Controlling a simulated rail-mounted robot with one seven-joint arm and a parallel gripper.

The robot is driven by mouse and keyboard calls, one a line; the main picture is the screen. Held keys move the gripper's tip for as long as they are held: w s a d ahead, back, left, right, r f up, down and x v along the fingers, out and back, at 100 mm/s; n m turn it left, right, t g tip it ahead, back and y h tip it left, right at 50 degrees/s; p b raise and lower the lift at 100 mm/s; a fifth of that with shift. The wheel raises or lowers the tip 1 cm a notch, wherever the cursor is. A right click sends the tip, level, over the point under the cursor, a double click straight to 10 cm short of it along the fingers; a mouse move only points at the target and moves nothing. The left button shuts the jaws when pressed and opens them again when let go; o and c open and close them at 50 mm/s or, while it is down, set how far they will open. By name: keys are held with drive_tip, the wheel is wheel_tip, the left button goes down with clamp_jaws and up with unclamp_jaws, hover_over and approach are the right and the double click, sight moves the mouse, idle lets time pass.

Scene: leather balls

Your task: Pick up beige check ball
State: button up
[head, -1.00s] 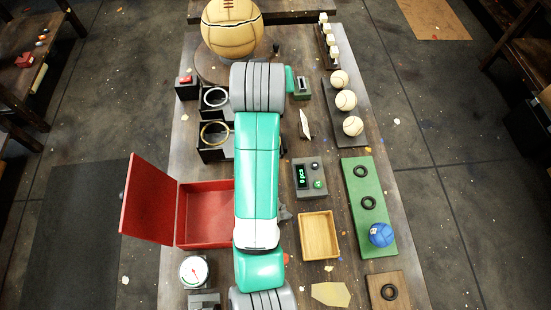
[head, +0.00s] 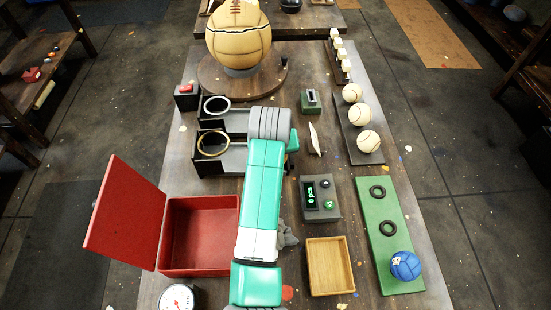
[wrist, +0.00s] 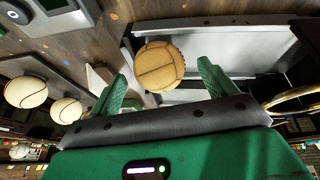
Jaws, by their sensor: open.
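A tan ball with seam lines (wrist: 160,66) shows in the wrist view at the near edge of a black-walled tray with a pale floor. I cannot make out a check pattern on it. My gripper (wrist: 163,76) is open, with one green finger on each side of the ball in the picture. The ball appears just beyond the fingertips, and I cannot tell any contact. In the head view my arm covers this ball and most of the gripper. A large cracked tan ball (head: 239,35) stands on a round wooden base at the back.
Black trays with rings (head: 213,143) stand left of my gripper. A red open box (head: 200,235), a counter device (head: 320,199) and a wooden tray (head: 330,266) lie nearer. White balls (head: 359,114) sit in a rack on the right, and a blue ball (head: 405,266) on a green board (head: 383,247).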

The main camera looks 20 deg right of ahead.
drive_tip(key=shift+x, duration=0.85)
drive_tip(key=shift+r, duration=0.1)
drive_tip(key=shift+s, duration=0.1)
drive_tip(key=c, duration=1.2)
wheel_tip(320, 180, up, 10)
drive_tip(key=p, duration=0.3)
drive_tip(key=shift+p, duration=0.3)
